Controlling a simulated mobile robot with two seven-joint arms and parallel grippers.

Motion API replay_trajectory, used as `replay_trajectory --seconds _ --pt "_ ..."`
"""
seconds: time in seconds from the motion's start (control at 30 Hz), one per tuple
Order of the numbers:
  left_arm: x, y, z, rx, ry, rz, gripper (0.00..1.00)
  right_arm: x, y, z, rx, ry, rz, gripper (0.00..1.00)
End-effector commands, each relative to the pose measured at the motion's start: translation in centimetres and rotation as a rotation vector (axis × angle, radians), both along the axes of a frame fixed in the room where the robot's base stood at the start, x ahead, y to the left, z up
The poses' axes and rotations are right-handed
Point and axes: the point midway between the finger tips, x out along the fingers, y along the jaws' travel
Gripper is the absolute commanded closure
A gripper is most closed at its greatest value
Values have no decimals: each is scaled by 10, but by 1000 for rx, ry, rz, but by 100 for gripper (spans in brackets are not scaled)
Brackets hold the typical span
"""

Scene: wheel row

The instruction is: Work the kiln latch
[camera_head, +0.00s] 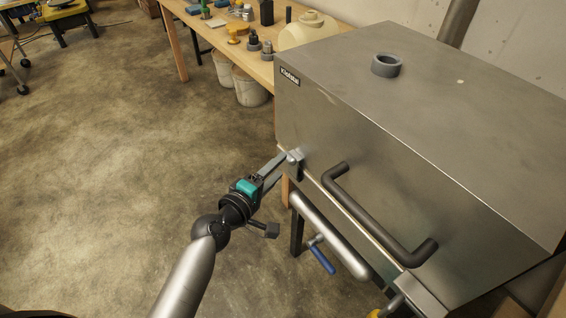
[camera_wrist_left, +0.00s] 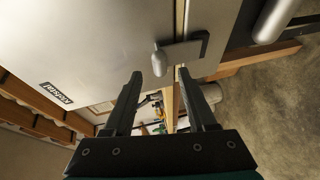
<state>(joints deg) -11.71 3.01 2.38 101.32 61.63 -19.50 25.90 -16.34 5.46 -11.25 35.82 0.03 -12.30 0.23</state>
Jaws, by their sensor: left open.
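The kiln (camera_head: 420,120) is a grey metal box with a closed lid and a dark bar handle (camera_head: 375,212) on its front. Its latch (camera_head: 295,161) sits at the left end of the lid seam. In the left wrist view the latch shows a pale rounded knob (camera_wrist_left: 160,63) and a dark bracket (camera_wrist_left: 194,47). My left gripper (camera_head: 281,163) is open at the latch, its fingers pointing at it. In the wrist view the fingertips (camera_wrist_left: 159,75) are spread, with the knob just beyond the gap. Whether they touch it I cannot tell. My right gripper is not in view.
A pipe (camera_head: 325,236) with a blue-handled valve (camera_head: 321,259) runs below the kiln's front. A wooden workbench (camera_head: 220,42) with tools and pots stands behind, white buckets (camera_head: 249,88) under it.

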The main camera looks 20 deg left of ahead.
Motion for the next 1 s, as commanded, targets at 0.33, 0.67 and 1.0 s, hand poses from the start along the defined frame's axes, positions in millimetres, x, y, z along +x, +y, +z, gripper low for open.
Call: replay_trajectory --seconds 0.33,0.67,1.0 --pt "29 -8 -6 0 0 0 43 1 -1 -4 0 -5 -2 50" --pt "30 -8 -6 1 1 0 45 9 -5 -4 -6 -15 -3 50" --pt "30 -8 -6 1 1 0 84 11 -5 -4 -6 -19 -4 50"
